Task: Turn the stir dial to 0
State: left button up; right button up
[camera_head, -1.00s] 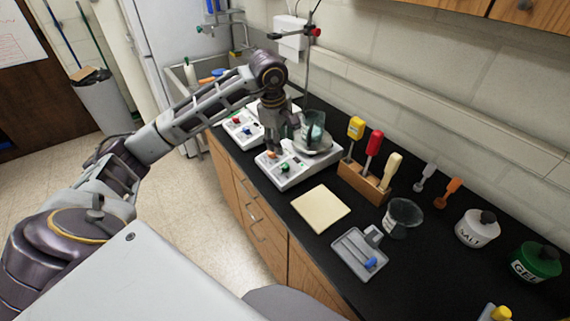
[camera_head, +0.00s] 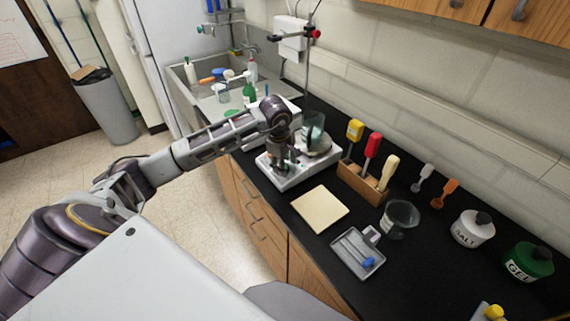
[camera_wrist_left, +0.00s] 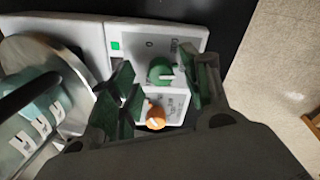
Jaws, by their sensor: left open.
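A white hot-plate stirrer (camera_head: 291,183) with a round metal top stands on the black bench. In the left wrist view its panel (camera_wrist_left: 150,42) carries a green dial (camera_wrist_left: 160,70) and an orange dial (camera_wrist_left: 154,117), each with a white pointer line. The panel lettering is blurred, so I cannot tell which dial is marked stir. My left gripper (camera_head: 283,168) is open over the panel. In the wrist view its fingers (camera_wrist_left: 163,88) stand on either side of the green dial, apart from it as far as I see. My right gripper is not in view.
A glass beaker (camera_head: 313,130) sits on the metal top, near my left wrist. A second white device is partly hidden behind my arm. A pale square pad (camera_head: 320,208), a wooden rack (camera_head: 361,185), a grey tray (camera_head: 357,254) and another beaker (camera_head: 399,218) lie to the right.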

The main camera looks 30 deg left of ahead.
pick_arm(q)
jog(key=shift+w+f, duration=0.1)
jog(key=shift+f, duration=0.55)
jog(key=c, duration=1)
